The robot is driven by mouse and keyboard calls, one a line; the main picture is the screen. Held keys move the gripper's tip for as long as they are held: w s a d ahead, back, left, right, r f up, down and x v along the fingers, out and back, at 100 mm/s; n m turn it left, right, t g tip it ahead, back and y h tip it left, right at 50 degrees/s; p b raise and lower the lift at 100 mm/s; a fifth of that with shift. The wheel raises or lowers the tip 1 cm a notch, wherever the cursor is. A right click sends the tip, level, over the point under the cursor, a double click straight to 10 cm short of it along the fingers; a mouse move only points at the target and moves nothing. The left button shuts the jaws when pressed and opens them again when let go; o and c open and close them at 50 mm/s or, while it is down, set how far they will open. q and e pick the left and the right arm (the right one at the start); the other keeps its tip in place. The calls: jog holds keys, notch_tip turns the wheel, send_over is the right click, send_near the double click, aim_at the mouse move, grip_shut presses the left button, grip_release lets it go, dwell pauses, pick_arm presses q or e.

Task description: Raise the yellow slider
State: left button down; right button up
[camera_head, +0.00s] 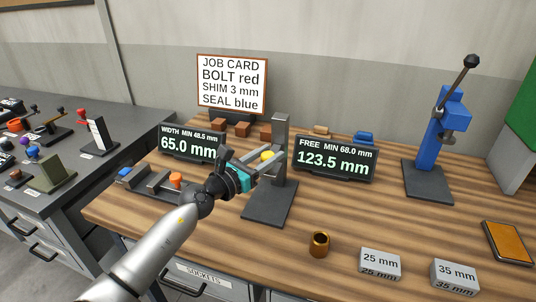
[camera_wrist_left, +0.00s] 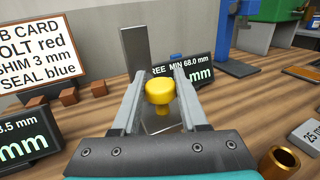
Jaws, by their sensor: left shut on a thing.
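The yellow slider (camera_head: 266,155) is a round knob on a dark grey upright stand (camera_head: 270,204) with a tall flat post. My left gripper (camera_head: 272,158) reaches in from the left and is shut on the yellow slider. In the left wrist view the slider (camera_wrist_left: 160,92) sits between the two grey fingers, with a short yellow stem below it. The display (camera_head: 335,158) right of the stand reads FREE MIN 68.0 mm and 123.5 mm. My right gripper is not in view.
A display (camera_head: 192,144) left reads WIDTH 65.0 mm. A job card (camera_head: 231,83) stands behind. A blue press (camera_head: 438,140) stands at right. A brass bushing (camera_head: 319,244) and blocks marked 25 mm (camera_head: 380,262) and 35 mm (camera_head: 454,276) lie in front. A vise (camera_head: 150,182) is at left.

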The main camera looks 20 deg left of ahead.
pick_arm(q)
jog(key=shift+r, duration=0.25)
jog(key=c, duration=0.8)
grip_release()
jog(key=o, duration=0.4)
jog(key=shift+f, duration=0.15)
jog(key=shift+c, duration=0.2)
jog(key=v, duration=0.5)
jog(key=shift+s+a+f, duration=0.1)
jog(key=shift+s, duration=0.15)
jog(key=b+v, duration=0.2)
jog(key=v, duration=0.7)
jog(key=shift+s+a, duration=0.15)
jog(key=shift+s, duration=0.2)
